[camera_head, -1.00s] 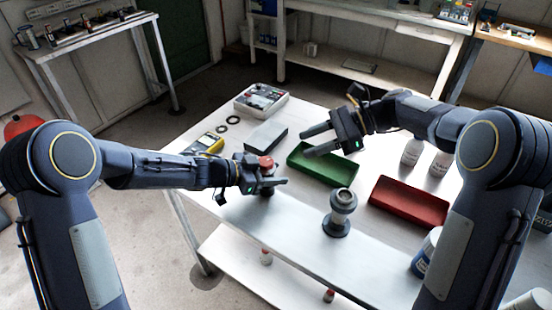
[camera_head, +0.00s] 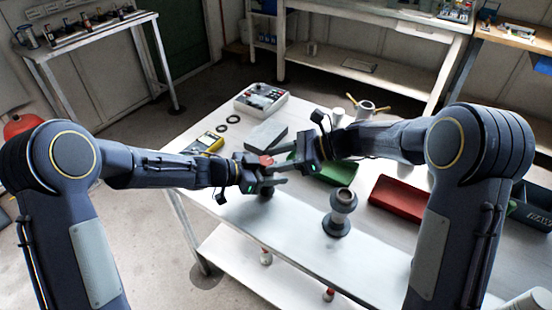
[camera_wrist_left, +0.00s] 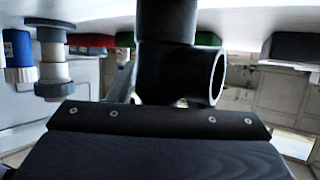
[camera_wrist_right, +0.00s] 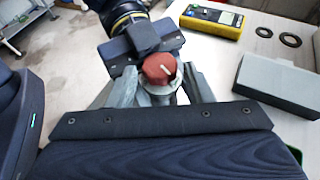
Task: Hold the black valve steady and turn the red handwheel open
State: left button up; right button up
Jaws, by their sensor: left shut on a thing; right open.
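The black valve (camera_wrist_left: 172,72) fills the middle of the left wrist view, its pale-rimmed open end facing right. My left gripper (camera_head: 268,182) is shut on the valve body, which is mostly hidden in the head view. The red handwheel (camera_wrist_right: 158,69) sits on top of the valve, with a pale mark on its face; it also shows in the head view (camera_head: 267,160). My right gripper (camera_head: 281,164) has come in from the right. Its fingers are open, one on each side of the handwheel; whether they touch it I cannot tell.
A grey block (camera_head: 266,135), a yellow meter (camera_head: 208,143) and two black rings lie behind the valve. A green tray (camera_head: 330,170), a red tray (camera_head: 397,198) and a grey flanged fitting (camera_head: 340,213) stand to the right.

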pick_arm(q)
jog(key=shift+f, duration=0.1)
pick_arm(e)
jog(key=shift+a+f, duration=0.15)
jog(key=shift+a, duration=0.1)
jog(key=c, duration=0.7)
jog(key=shift+c, duration=0.2)
jog(key=shift+w+n+g, duration=0.1)
jog(key=shift+n+g, duration=0.2)
jog(key=n+g, duration=0.1)
jog(key=g, duration=0.1)
jog(key=n+g, duration=0.1)
jog(key=n, duration=0.1)
jog(key=shift+w+g, duration=0.35)
jog(key=shift+g, duration=0.05)
jog(key=shift+w+a+n+g+h, duration=0.1)
jog(key=shift+n+g+h, duration=0.15)
jog(key=shift+n+g, duration=0.4)
jog(key=shift+w+a+n+g+h, duration=0.1)
jog(key=shift+n+g+h, duration=0.15)
jog(key=shift+n+g, duration=0.4)
jog(key=shift+g, duration=0.3)
